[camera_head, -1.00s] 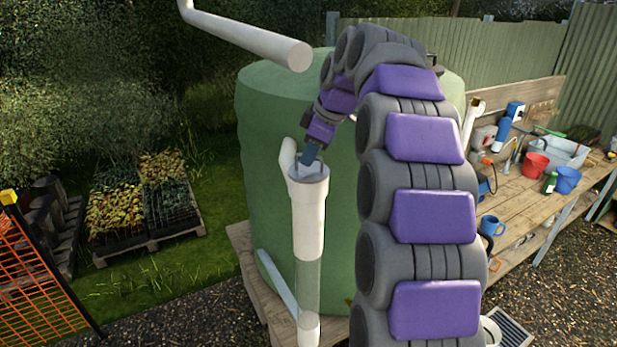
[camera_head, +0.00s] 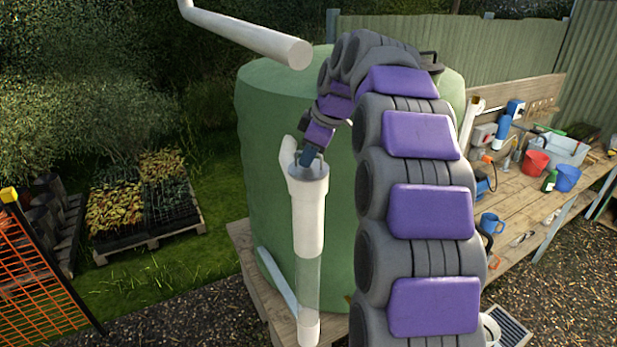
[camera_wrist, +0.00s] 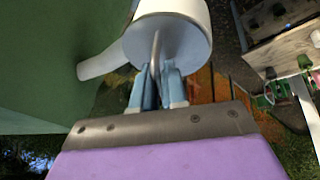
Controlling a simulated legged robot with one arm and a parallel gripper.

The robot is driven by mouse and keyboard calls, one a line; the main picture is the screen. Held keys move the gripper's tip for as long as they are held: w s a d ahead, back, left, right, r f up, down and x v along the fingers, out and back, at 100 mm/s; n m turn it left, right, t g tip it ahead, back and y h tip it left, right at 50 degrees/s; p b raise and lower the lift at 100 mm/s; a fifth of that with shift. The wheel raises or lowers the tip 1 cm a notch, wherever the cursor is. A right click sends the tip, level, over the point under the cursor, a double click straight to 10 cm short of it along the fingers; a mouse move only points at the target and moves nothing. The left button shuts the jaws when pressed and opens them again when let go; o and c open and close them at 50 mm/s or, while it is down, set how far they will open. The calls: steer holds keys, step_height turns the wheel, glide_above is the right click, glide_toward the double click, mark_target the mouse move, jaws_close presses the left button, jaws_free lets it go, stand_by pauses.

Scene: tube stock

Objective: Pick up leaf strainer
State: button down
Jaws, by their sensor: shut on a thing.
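The leaf strainer (camera_wrist: 172,40) is a grey-blue disc with a thin upright metal handle, seen close in the wrist view. It sits in the top of the white downpipe (camera_head: 309,215), and in the head view the strainer (camera_head: 313,173) shows as a grey top. My gripper (camera_wrist: 157,80) is shut on the strainer's handle, with a blue finger on each side of it. In the head view my gripper (camera_head: 308,158) comes down from above onto the pipe top. I cannot tell whether the disc is clear of the pipe rim.
A large green tank (camera_head: 270,130) stands right behind the pipe. An angled white pipe (camera_head: 250,37) hangs above. A wooden bench (camera_head: 520,195) with a red bucket (camera_head: 535,163), a blue bucket (camera_head: 567,179) and tools stands at right. An orange mesh fence (camera_head: 35,275) is at left.

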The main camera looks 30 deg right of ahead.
steer(key=shift+r, duration=0.15)
steer(key=shift+w+r, duration=0.15)
steer(key=shift+r, duration=2.8)
steer(key=shift+r+p, duration=1.4)
steer(key=shift+r, duration=0.5)
steer(key=shift+f, duration=0.1)
steer(key=f+b, duration=0.4)
steer(key=shift+s, duration=0.2)
steer(key=shift+a+f, duration=0.1)
steer(key=shift+f, duration=0.05)
steer(key=shift+s+b, duration=0.1)
steer(key=shift+b, duration=0.2)
steer(key=shift+f+b, duration=2.15)
steer(key=shift+f, duration=0.3)
